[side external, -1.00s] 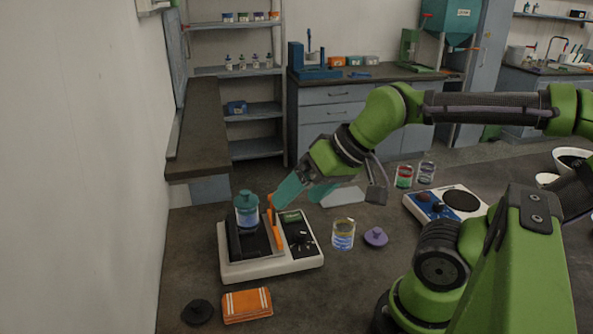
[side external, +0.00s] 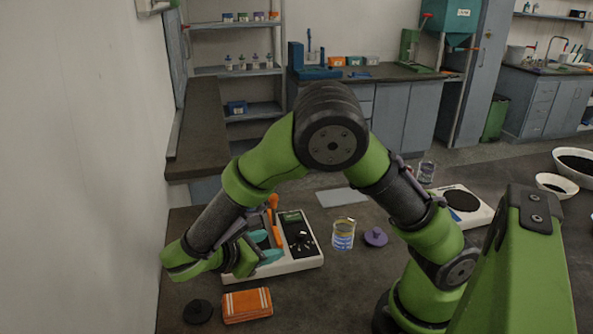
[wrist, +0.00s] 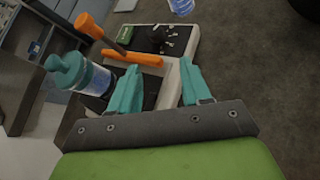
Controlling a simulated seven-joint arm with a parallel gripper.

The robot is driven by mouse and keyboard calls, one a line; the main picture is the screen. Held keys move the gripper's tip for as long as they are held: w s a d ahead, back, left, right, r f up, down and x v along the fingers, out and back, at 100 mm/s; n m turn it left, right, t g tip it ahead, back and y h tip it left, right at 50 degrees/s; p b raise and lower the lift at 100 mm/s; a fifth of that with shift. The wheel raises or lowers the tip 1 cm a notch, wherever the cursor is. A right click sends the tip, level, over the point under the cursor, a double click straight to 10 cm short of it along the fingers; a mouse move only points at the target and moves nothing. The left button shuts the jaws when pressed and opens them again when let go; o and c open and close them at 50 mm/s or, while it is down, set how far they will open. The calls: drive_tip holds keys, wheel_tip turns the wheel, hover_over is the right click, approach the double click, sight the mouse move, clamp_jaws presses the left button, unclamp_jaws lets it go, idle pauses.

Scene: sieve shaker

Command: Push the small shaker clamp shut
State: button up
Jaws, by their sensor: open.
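The shaker (side external: 312,258) is a white-based unit with a dark control panel, on the dark bench left of centre. Its orange clamp (side external: 277,236) stands up along the platform; in the wrist view it shows as an orange bar (wrist: 135,57) with a rounded handle (wrist: 90,26). A teal-lidded jar (wrist: 84,76) with blue contents stands on the platform, hidden by my arm in the side view. My gripper (wrist: 159,68) is open, its teal fingers apart and empty, low at the shaker's near side and pointing toward the clamp. Contact cannot be told.
An orange striped block (side external: 247,306) and a black lid (side external: 197,312) lie in front of the shaker. A beaker (side external: 343,236) and a purple lid (side external: 376,237) stand to its right. A white hotplate (side external: 478,212) is farther right.

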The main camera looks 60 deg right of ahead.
sight(273, 196)
drive_tip(key=w+n+h, duration=0.1)
drive_tip(key=w+n+t+h, duration=0.1)
drive_tip(key=h, duration=0.1)
drive_tip(key=w+a+r+n+h, duration=0.1)
drive_tip(key=shift+w+r+n+t, duration=0.1)
drive_tip(key=shift+w+n+t, duration=0.2)
drive_tip(key=d+r, duration=0.1)
drive_tip(key=d, duration=0.3)
drive_tip(key=d+r+n+h, duration=0.1)
drive_tip(key=d, duration=0.2)
drive_tip(key=w+d+r+h, duration=0.1)
drive_tip(key=d, duration=0.3)
drive_tip(key=shift+d+r+n, duration=0.15)
drive_tip(key=shift+d+n, duration=0.15)
clamp_jaws()
